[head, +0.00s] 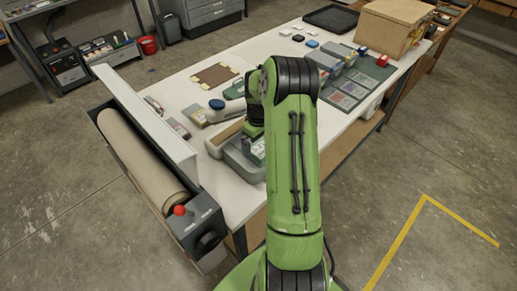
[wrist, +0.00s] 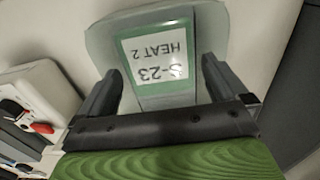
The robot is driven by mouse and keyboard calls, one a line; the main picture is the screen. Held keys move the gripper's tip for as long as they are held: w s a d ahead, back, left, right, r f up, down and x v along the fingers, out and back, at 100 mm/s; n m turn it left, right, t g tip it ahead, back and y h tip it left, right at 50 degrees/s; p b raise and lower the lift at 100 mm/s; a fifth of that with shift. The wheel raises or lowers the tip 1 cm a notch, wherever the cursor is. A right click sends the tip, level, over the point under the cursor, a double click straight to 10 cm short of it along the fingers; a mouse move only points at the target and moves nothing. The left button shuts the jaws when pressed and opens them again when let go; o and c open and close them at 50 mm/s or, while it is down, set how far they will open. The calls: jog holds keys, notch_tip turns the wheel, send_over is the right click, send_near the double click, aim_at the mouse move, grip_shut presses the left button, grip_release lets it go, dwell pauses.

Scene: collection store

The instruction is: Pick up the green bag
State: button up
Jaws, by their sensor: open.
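In the wrist view, a flat grey-green piece with a green-edged white label reading "S-23 HEAT 2" lies in front of my gripper (wrist: 160,66); it appears to be the green bag (wrist: 190,92). The label reads upside down. My gripper is open, with one dark finger to each side of the labelled piece. I cannot tell whether the fingers touch it. A wider pale grey-green shape shows behind the label. In the head view my green arm reaches down over the near end of the table and hides most of this spot.
The white table (head: 222,195) also holds a grey bin (head: 240,160) beside my arm, a brown board (head: 214,75) and a cardboard box (head: 392,27) at the far end. A roll dispenser (head: 145,155) stands at the left edge. A red-knobbed pale device (wrist: 40,105) is left of my gripper.

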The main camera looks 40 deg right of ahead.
jog(key=shift+f, duration=0.3)
jog(key=shift+c, duration=1.3)
jog(key=c, duration=0.7)
notch_tip(320, 180, up, 18)
jog(key=shift+f+p, duration=0.15)
jog(key=shift+p, duration=0.65)
jog(key=b, duration=0.2)
send_near(259, 147)
jog(key=s+f, duration=0.3)
jog(key=s+a+f, duration=0.1)
jog(key=shift+s+f, duration=0.3)
jog(key=shift+s, duration=0.1)
jog(key=shift+f, duration=0.1)
jog(key=shift+w+a+f+p, duration=0.1)
jog(key=shift+w+f+p, duration=0.3)
jog(key=shift+w, duration=1.4)
jog(key=shift+w+f+p, duration=0.15)
jog(key=shift+w+f, duration=0.4)
jog(key=shift+w, duration=1.3)
jog(key=shift+w+a+f+p, duration=0.1)
jog(key=shift+w+f+p, duration=0.3)
jog(key=shift+w, duration=1.4)
